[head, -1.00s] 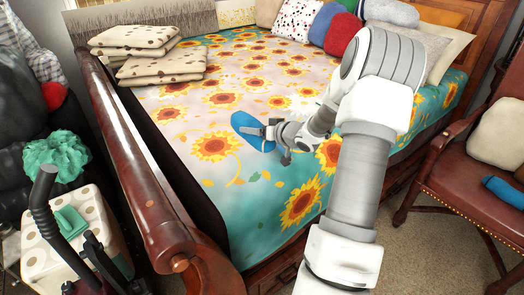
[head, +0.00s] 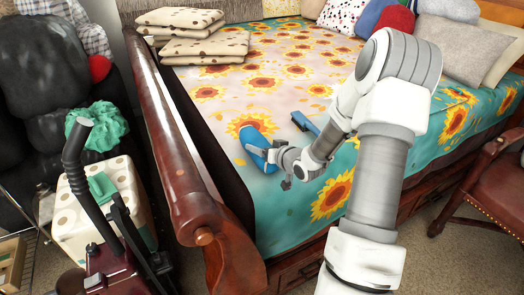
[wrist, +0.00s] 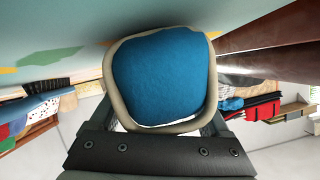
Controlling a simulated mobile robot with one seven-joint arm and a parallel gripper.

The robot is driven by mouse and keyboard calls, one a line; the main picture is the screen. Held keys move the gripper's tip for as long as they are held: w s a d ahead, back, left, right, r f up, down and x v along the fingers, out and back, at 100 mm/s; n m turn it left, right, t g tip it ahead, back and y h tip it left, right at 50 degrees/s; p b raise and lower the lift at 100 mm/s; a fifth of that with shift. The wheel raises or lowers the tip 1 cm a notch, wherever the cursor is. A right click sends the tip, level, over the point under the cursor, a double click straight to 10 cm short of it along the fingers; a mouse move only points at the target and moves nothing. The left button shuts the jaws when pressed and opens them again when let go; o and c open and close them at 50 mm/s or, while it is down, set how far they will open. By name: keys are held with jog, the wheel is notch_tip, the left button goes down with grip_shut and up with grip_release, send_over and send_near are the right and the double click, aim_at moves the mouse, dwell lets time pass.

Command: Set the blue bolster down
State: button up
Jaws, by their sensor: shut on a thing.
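The blue bolster (head: 257,148) is at the end of my arm, over the sunflower-patterned bed cover (head: 262,216) near the footboard. My gripper (head: 276,158) is shut on it. In the wrist view the bolster (wrist: 160,75) fills the space between the fingers, with its blue end toward the camera. The bed cover shows close by at the upper left of that view. I cannot tell whether the bolster touches the cover.
A second blue thing (head: 305,122) lies on the bed, partly behind my arm. The curved wooden footboard (head: 170,140) runs along the left. Folded dotted cushions (head: 205,45) and several pillows lie toward the back. A leather chair (head: 490,190) stands at the right.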

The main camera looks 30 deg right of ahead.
jog(key=shift+f, duration=0.15)
jog(key=o, duration=1.3)
jog(key=shift+r, duration=0.35)
jog(key=p+v, duration=0.1)
jog(key=v, duration=0.5)
jog(key=p+v, duration=0.1)
jog(key=v, duration=0.5)
jog(key=shift+f+p, duration=0.25)
jog(key=shift+p, duration=0.1)
